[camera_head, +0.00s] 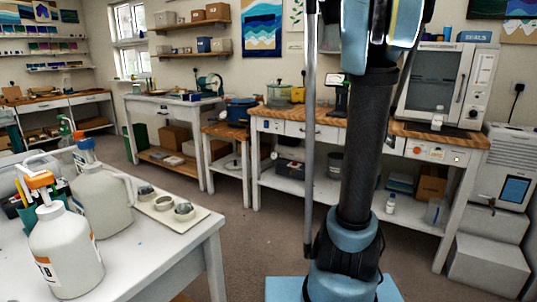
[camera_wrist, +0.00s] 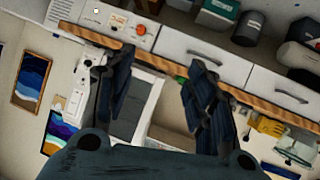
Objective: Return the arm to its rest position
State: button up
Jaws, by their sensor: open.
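My arm rises through the middle of the head view, its upper part cut off by the top edge. My gripper is not seen in the head view. In the wrist view my gripper (camera_wrist: 160,100) shows two dark fingers spread apart, with nothing between them. The wrist view looks across the room tilted, nearly upside down, toward the back workbench (camera_wrist: 165,53) and the wall. The fingers appear clear of the bench and touch nothing that I can see.
A white oven-like cabinet (camera_head: 447,88) stands on the back bench (camera_head: 300,125). Open floor (camera_head: 235,225) lies between the table and bench.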

jog(key=s+a+f+n+g+y, duration=0.2)
jog(key=s+a+f, duration=0.3)
jog(key=s+a, duration=0.4)
jog(key=s+a+f+n+g+y, duration=0.2)
jog(key=s+a+f+y, duration=0.2)
jog(key=s+a, duration=0.5)
jog(key=s+a+f+n+g+y, duration=0.2)
jog(key=s+a+f, duration=0.4)
jog(key=s+a, duration=0.4)
jog(key=s+n+y, duration=0.1)
jog(key=s, duration=0.1)
jog(key=shift+s+f+g, duration=0.3)
jog(key=shift+s+g, duration=0.1)
jog(key=shift+w+f, duration=0.2)
jog(key=shift+w, duration=0.3)
